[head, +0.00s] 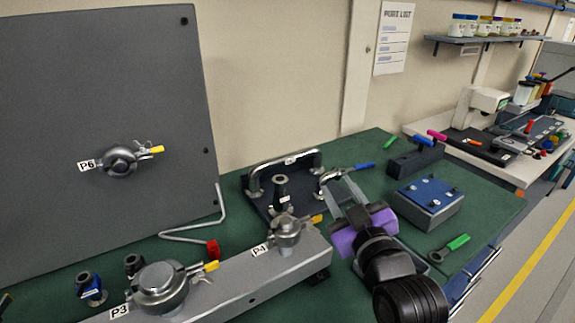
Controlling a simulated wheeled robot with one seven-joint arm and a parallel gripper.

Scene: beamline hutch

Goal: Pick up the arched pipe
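An arched metal pipe (285,161) stands on a dark plate at the middle of the green bench, its long span running left to right. My gripper (335,183) is to the right of the arch, with its two grey fingers spread apart and pointing away from the camera. The fingertips are near the right end of the dark plate, beside a smaller curved metal piece (323,177). I see nothing clearly clamped between them. I cannot tell whether a finger touches that piece.
A dark post fitting (280,192) stands in front of the arch. Clamped flanges P4 (287,229) and P3 (160,285) sit on a grey beam nearer the camera. A bent rod with a red end (212,249) lies left. A blue-topped box (430,192) stands right.

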